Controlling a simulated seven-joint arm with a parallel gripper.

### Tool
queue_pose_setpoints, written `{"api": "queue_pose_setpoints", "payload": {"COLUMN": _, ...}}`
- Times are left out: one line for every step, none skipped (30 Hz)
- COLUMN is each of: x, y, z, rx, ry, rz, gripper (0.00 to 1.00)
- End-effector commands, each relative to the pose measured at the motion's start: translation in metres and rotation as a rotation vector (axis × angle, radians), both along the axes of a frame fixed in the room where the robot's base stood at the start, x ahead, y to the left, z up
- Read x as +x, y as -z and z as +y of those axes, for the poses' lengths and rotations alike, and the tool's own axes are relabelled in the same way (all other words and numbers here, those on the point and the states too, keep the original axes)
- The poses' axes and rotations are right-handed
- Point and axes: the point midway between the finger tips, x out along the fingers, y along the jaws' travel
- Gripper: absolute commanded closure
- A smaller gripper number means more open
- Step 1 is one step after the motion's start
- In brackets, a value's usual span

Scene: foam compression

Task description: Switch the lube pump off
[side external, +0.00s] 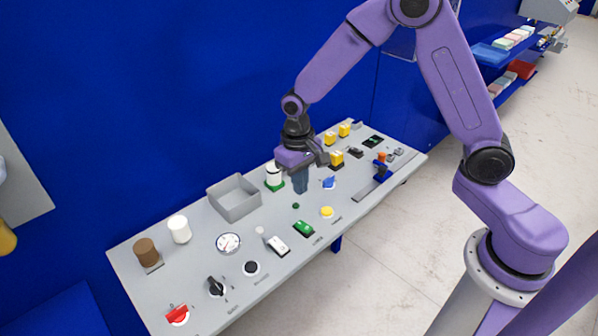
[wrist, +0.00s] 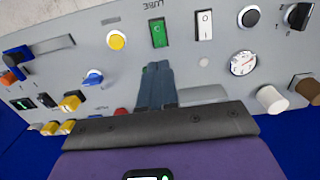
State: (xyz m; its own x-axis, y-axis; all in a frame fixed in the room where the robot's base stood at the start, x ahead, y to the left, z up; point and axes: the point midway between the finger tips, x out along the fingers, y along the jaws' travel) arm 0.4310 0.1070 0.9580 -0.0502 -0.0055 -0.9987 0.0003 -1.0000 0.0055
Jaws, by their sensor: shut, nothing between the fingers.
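The lube pump switch is a green rocker (wrist: 158,33) at the top middle of the wrist view, beside a label reading LUBE. In the side external view the green rocker (side external: 304,229) lies near the panel's front edge. I cannot tell which side of it is pressed. My gripper (side external: 300,188) is shut and empty, pointing down above the panel, behind the rocker and apart from it. In the wrist view my gripper's fingertips (wrist: 157,68) show just below the rocker and partly cover a small green spot on the panel.
A white rocker (side external: 277,245) sits beside the green one, and a yellow button (side external: 327,212) on its other side. A blue knob (side external: 329,182), a dial gauge (side external: 228,243), an open grey bin (side external: 234,197) and a white cylinder on a green base (side external: 274,176) stand nearby.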

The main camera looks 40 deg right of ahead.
Motion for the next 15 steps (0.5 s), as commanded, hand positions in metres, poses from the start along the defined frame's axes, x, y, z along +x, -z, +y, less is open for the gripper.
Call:
{"api": "queue_pose_setpoints", "payload": {"x": 0.001, "y": -0.008, "z": 0.0, "rx": 0.001, "ry": 0.0, "rz": -0.003, "gripper": 1.0}}
{"api": "queue_pose_setpoints", "payload": {"x": 0.002, "y": -0.012, "z": 0.001, "rx": 0.001, "ry": -0.001, "rz": -0.003, "gripper": 1.0}}
{"api": "queue_pose_setpoints", "payload": {"x": 0.002, "y": -0.017, "z": 0.001, "rx": 0.001, "ry": -0.001, "rz": -0.002, "gripper": 1.0}}
{"api": "queue_pose_setpoints", "payload": {"x": 0.003, "y": -0.019, "z": 0.001, "rx": 0.001, "ry": -0.001, "rz": -0.002, "gripper": 1.0}}
{"api": "queue_pose_setpoints", "payload": {"x": 0.003, "y": -0.022, "z": 0.0, "rx": 0.001, "ry": 0.0, "rz": -0.002, "gripper": 1.0}}
{"api": "queue_pose_setpoints", "payload": {"x": 0.003, "y": -0.024, "z": 0.0, "rx": 0.0, "ry": 0.0, "rz": 0.0, "gripper": 1.0}}
{"api": "queue_pose_setpoints", "payload": {"x": 0.003, "y": -0.026, "z": 0.0, "rx": 0.0, "ry": 0.0, "rz": 0.0, "gripper": 1.0}}
{"api": "queue_pose_setpoints", "payload": {"x": 0.004, "y": -0.027, "z": 0.0, "rx": 0.0, "ry": 0.0, "rz": -0.001, "gripper": 1.0}}
{"api": "queue_pose_setpoints", "payload": {"x": 0.004, "y": -0.028, "z": 0.0, "rx": 0.0, "ry": 0.0, "rz": -0.001, "gripper": 1.0}}
{"api": "queue_pose_setpoints", "payload": {"x": 0.004, "y": -0.029, "z": 0.0, "rx": 0.0, "ry": -0.001, "rz": -0.001, "gripper": 1.0}}
{"api": "queue_pose_setpoints", "payload": {"x": 0.004, "y": -0.029, "z": 0.0, "rx": 0.0, "ry": -0.001, "rz": 0.0, "gripper": 1.0}}
{"api": "queue_pose_setpoints", "payload": {"x": 0.004, "y": -0.029, "z": 0.0, "rx": 0.0, "ry": -0.001, "rz": 0.0, "gripper": 1.0}}
{"api": "queue_pose_setpoints", "payload": {"x": 0.004, "y": -0.029, "z": 0.0, "rx": 0.0, "ry": -0.001, "rz": 0.0, "gripper": 1.0}}
{"api": "queue_pose_setpoints", "payload": {"x": 0.004, "y": -0.029, "z": 0.0, "rx": 0.0, "ry": -0.001, "rz": 0.0, "gripper": 1.0}}
{"api": "queue_pose_setpoints", "payload": {"x": 0.004, "y": -0.029, "z": 0.0, "rx": 0.0, "ry": -0.001, "rz": 0.0, "gripper": 1.0}}
